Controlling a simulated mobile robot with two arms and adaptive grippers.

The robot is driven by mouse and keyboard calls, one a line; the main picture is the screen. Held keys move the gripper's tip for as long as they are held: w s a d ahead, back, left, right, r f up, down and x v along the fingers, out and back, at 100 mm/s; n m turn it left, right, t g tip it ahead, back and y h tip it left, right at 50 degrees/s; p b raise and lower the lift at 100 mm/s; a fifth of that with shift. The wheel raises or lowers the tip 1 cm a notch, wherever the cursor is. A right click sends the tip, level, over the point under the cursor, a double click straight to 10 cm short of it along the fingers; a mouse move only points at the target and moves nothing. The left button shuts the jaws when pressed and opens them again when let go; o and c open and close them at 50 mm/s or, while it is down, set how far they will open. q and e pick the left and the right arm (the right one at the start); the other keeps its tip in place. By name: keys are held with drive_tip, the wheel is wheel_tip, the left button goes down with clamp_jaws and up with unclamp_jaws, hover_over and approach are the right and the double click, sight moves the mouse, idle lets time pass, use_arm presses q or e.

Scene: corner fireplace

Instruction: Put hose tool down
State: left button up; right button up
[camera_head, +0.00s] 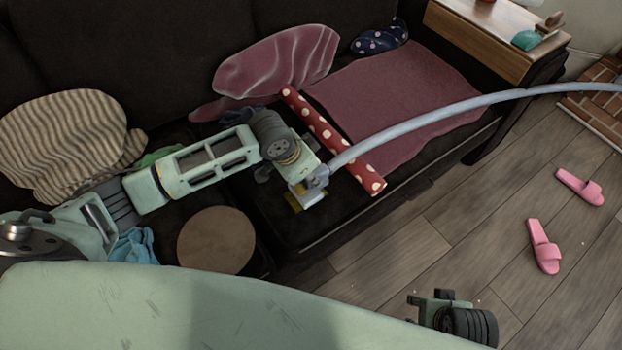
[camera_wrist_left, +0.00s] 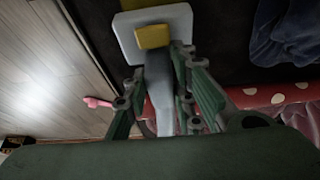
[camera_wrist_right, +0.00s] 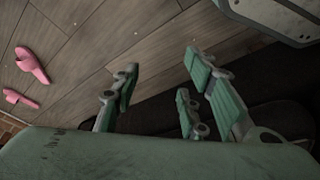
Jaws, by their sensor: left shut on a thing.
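The hose tool (camera_head: 309,199) has a pale head with a yellow part and a long grey-blue hose (camera_head: 440,112) that arcs to the right edge in the head view. My left gripper (camera_head: 317,178) is shut on its neck, with the head over the front part of the dark sofa. In the left wrist view the pale tool head (camera_wrist_left: 170,18) sticks out past the fingers (camera_wrist_left: 158,68). Whether it touches the seat I cannot tell. My right gripper (camera_wrist_right: 160,70) is open and empty above the wooden floor; in the head view it is partly hidden.
A red polka-dot roll (camera_head: 318,124) lies on the sofa (camera_head: 330,218) beside the tool, next to a maroon cloth (camera_head: 405,95). Striped (camera_head: 62,140) and pink (camera_head: 280,68) cushions lie behind. A round brown top (camera_head: 216,240) stands in front. Pink slippers (camera_head: 544,247) lie on otherwise clear floor.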

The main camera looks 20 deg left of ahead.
use_arm(q)
drive_tip(key=shift+f, duration=0.85)
use_arm(e)
wheel_tip(320, 180, up, 2)
use_arm(q)
drive_tip(key=o, duration=1)
drive_tip(key=shift+f, duration=0.1)
use_arm(e)
drive_tip(key=shift+f, duration=0.1)
use_arm(q)
drive_tip(key=shift+a+r, duration=0.1)
drive_tip(key=shift+r, duration=0.25)
drive_tip(key=p+v, duration=0.3)
drive_tip(key=v, duration=0.8)
drive_tip(key=shift+r, duration=0.3)
use_arm(e)
wheel_tip(320, 180, down, 12)
drive_tip(key=s, duration=0.2)
drive_tip(key=shift+s+r+g, duration=0.15)
drive_tip(key=shift+r+g, duration=0.1)
drive_tip(key=shift+g, duration=0.05)
